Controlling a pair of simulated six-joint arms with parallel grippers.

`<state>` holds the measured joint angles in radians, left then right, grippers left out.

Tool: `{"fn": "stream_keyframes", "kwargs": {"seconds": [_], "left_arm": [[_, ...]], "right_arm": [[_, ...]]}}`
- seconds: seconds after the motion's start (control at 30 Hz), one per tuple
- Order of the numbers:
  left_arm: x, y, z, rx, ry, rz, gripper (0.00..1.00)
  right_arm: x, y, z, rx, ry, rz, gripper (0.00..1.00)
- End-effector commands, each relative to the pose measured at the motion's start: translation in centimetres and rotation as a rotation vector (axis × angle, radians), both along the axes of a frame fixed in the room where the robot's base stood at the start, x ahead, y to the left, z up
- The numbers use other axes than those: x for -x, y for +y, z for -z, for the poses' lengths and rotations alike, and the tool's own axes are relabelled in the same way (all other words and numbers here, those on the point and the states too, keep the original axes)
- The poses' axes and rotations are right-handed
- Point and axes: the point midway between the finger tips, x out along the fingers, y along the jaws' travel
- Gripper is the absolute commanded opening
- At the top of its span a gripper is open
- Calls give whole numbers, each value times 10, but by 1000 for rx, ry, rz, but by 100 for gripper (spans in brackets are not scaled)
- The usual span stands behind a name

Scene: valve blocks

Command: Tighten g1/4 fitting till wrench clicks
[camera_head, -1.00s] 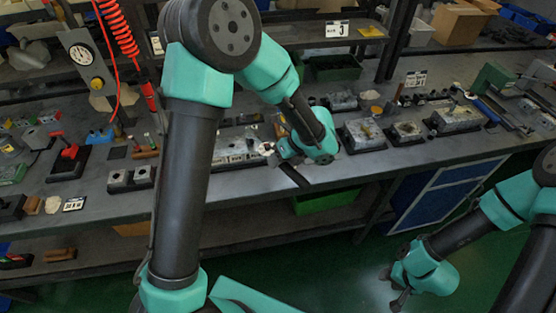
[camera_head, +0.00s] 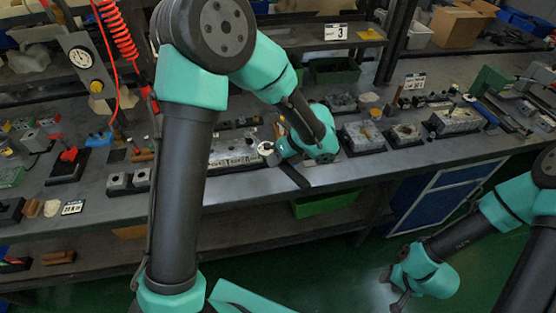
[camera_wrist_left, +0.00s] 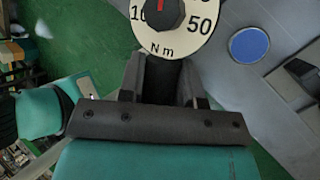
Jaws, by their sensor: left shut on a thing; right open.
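My left gripper (camera_head: 279,153) is at the bench's front edge, shut on a dark torque wrench (camera_head: 294,176). Its black handle sticks out over the edge. In the left wrist view the gripper (camera_wrist_left: 168,82) has its fingers around the dark shaft, close to a cream dial (camera_wrist_left: 200,45) marked 10, 50 and N m; its upper part is cut off. A long metal valve block (camera_head: 232,153) lies left of the gripper. I cannot make out the G1/4 fitting or whether the wrench sits on it. My right gripper (camera_head: 397,290) is open and empty, low over the green floor.
More metal blocks (camera_head: 362,136) stand right of the left gripper, and another (camera_head: 455,121) farther right. Small fixtures (camera_head: 67,160) fill the bench's left side. A gauge (camera_head: 81,57) and red coiled hose (camera_head: 117,28) hang at upper left. The floor in front is clear.

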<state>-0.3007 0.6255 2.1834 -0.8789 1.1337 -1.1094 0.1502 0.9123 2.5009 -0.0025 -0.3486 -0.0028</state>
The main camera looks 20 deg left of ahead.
Motion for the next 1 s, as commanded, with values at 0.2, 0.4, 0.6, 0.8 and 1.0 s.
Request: {"fn": "stream_keyframes", "kwargs": {"seconds": [0.2, 0.4, 0.6, 0.8, 1.0], "left_arm": [[-1, 0, -18, 1, -4, 0, 0], [-1, 0, -35, 1, -4, 0, 0], [-1, 0, -53, 1, -5, -1, 0], [-1, 0, -70, 1, -4, 0, 0], [0, 0, -78, 0, -1, 1, 0]], "right_arm": [[0, 0, 0, 0, 0, 0, 43], [0, 0, 0, 0, 0, 0, 43], [0, 0, 0, 0, 0, 0, 43], [0, 0, 0, 0, 0, 0, 43], [0, 0, 0, 0, 0, 0, 43]]}}
